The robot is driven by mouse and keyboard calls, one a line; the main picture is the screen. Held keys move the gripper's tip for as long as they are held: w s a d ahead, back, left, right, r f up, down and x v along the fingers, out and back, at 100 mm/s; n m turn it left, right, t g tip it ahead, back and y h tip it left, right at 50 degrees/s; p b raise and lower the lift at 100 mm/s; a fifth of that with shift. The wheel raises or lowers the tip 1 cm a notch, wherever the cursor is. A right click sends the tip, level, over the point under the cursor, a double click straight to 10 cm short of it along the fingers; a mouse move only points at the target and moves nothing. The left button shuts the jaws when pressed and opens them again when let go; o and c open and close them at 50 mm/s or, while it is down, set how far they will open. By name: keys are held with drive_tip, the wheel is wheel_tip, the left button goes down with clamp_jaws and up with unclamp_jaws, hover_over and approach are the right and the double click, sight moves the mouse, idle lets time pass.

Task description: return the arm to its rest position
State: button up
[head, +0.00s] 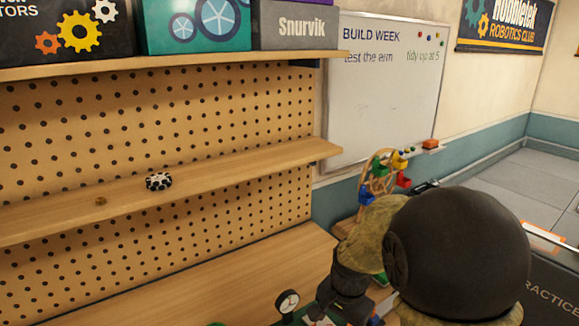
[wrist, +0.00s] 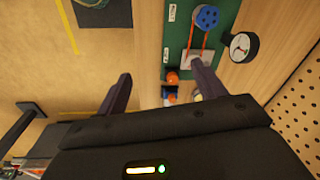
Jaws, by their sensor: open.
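My arm (head: 455,255) fills the lower right of the head view, with a big dark round joint and an olive link. It bends down over the workbench. My gripper shows in the wrist view (wrist: 163,82) with its two dark fingers spread wide apart. It is open, and no object is seen held between the fingers. In the head view its end is partly cut off by the lower edge.
A green board (wrist: 205,20) with a blue wheel and orange cord lies on the bench (head: 230,280), beside a round gauge (head: 287,301). A toy wheel with coloured buckets (head: 380,172) stands behind my arm. A small black-and-white object (head: 158,181) sits on the middle shelf (head: 235,165).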

drive_tip(key=s+d+n+t, duration=0.1)
drive_tip(key=s+d+n, duration=0.3)
drive_tip(key=s+n, duration=0.4)
drive_tip(key=shift+s+d+f, duration=0.15)
drive_tip(key=shift+s+d, duration=0.05)
drive_tip(key=shift+s, duration=0.6)
